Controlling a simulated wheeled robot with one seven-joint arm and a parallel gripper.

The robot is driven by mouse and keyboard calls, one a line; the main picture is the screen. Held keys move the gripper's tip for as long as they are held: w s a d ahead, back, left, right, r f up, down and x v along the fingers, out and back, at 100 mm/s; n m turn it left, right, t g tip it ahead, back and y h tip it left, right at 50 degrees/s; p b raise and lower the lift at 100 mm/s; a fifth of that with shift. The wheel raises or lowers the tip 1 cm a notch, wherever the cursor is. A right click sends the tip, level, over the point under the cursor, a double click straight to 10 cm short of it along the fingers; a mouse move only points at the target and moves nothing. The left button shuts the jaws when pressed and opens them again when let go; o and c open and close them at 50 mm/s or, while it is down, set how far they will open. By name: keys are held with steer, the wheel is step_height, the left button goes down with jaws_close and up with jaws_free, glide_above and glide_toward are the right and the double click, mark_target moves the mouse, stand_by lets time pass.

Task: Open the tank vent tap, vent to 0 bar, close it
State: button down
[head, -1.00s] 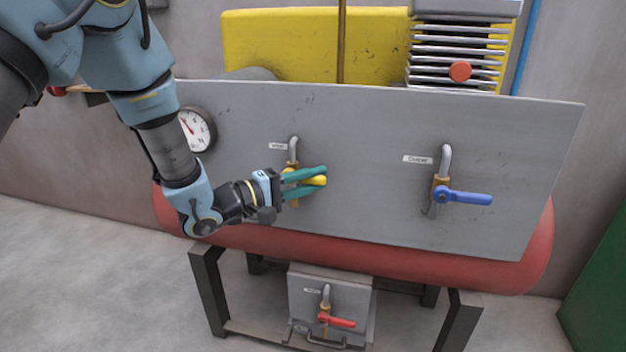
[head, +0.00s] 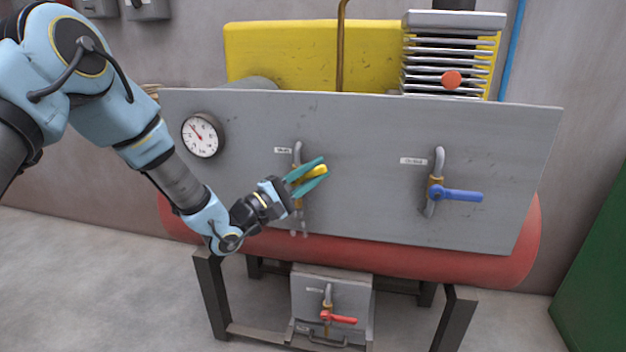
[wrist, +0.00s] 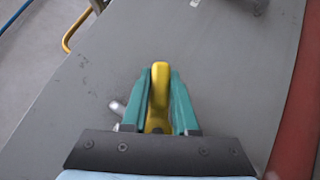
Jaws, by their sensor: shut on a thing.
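A tap with a yellow lever handle (head: 316,171) sits on the grey panel (head: 370,150), under a small label too blurred to read. My gripper (head: 324,167) has its teal fingers shut on this handle, which tilts up to the right. In the wrist view the yellow handle (wrist: 158,95) lies between the two fingers of my gripper (wrist: 160,72). A faint pale streak (head: 298,232) shows below the tap's outlet. The round pressure gauge (head: 201,135) is at the panel's left; its needle points up and left, and its numbers are unreadable.
A blue-handled tap (head: 455,194) is at the panel's right. A red-handled tap (head: 338,319) is on a small lower panel. The red tank (head: 500,262) lies behind the panel on a dark stand (head: 215,295). A green cabinet (head: 600,275) stands at the right.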

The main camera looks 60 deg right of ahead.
steer(key=n+t+h, duration=0.1)
steer(key=n, duration=0.1)
steer(key=w+r+n+t+h+b, duration=0.1)
steer(key=n+h, duration=0.1)
steer(key=n+t+h+b, duration=0.1)
steer(key=n, duration=0.1)
steer(key=shift+w+a+r+n+h, duration=0.25)
steer(key=shift+r+n+h, duration=0.05)
steer(key=shift+r+n, duration=0.1)
steer(key=c, duration=0.7)
jaws_free()
steer(key=shift+r+t, duration=0.1)
steer(key=shift+t, duration=0.2)
steer(key=shift+w, duration=0.1)
